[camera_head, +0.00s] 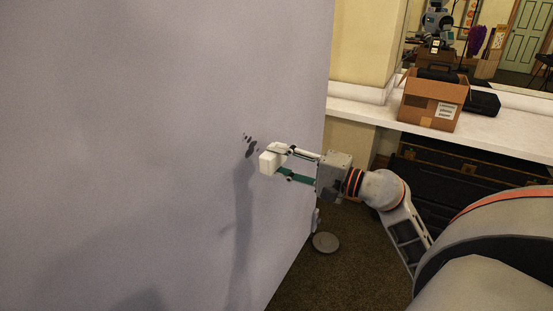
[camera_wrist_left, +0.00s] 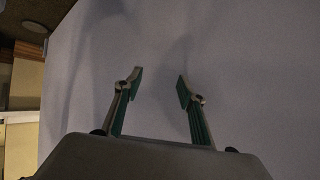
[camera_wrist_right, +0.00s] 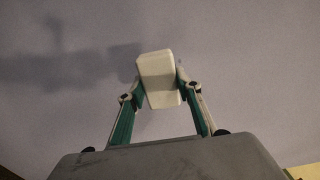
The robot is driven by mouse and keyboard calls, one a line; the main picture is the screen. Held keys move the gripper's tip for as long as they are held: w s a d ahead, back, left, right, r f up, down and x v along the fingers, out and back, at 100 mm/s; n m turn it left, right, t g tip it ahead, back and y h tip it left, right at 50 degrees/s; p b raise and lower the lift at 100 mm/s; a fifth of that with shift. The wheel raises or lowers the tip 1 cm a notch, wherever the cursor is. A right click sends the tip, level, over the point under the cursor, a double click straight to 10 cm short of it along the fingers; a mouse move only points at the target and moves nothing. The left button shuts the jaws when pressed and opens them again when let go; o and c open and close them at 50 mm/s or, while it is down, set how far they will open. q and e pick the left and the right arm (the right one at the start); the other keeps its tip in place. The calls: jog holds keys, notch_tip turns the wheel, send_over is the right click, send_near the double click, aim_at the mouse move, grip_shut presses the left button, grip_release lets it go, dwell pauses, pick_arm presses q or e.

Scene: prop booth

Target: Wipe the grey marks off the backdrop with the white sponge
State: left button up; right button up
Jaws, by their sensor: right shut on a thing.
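The white sponge (camera_head: 268,162) is held between the fingers of my right gripper (camera_head: 282,164), close to the backdrop (camera_head: 130,130). In the right wrist view the sponge (camera_wrist_right: 158,80) sits upright between the two green-padded fingertips. I cannot tell whether it touches the backdrop. A few small dark grey marks (camera_head: 249,148) show on the backdrop just up and left of the sponge. My left gripper (camera_wrist_left: 159,86) is open and empty, facing the pale backdrop in the left wrist view; it is not seen in the head view.
A cardboard box (camera_head: 430,108) stands on the white counter (camera_head: 510,137) at the right, below a mirror (camera_head: 500,50). A round grey foot (camera_head: 325,242) rests on the carpet by the backdrop's edge. Arm shadows fall on the backdrop.

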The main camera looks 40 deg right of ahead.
aim_at(252, 143)
jog(key=shift+w+a+r, duration=0.15)
jog(key=shift+w+r, duration=0.05)
jog(key=shift+w, duration=0.2)
jog(key=shift+p+x, duration=0.45)
jog(key=shift+x, duration=0.45)
jog(key=shift+p+x, duration=0.3)
jog(key=shift+x, duration=0.9)
pick_arm(q)
jog(key=shift+s+d+r, duration=0.2)
jog(key=shift+d+r, duration=0.05)
jog(key=shift+r, duration=0.3)
pick_arm(e)
jog(key=shift+a+f, duration=0.1)
jog(key=shift+f, duration=0.1)
pick_arm(q)
jog(key=shift+w, duration=0.15)
jog(key=shift+f, duration=0.1)
pick_arm(e)
jog(key=shift+x, duration=0.95)
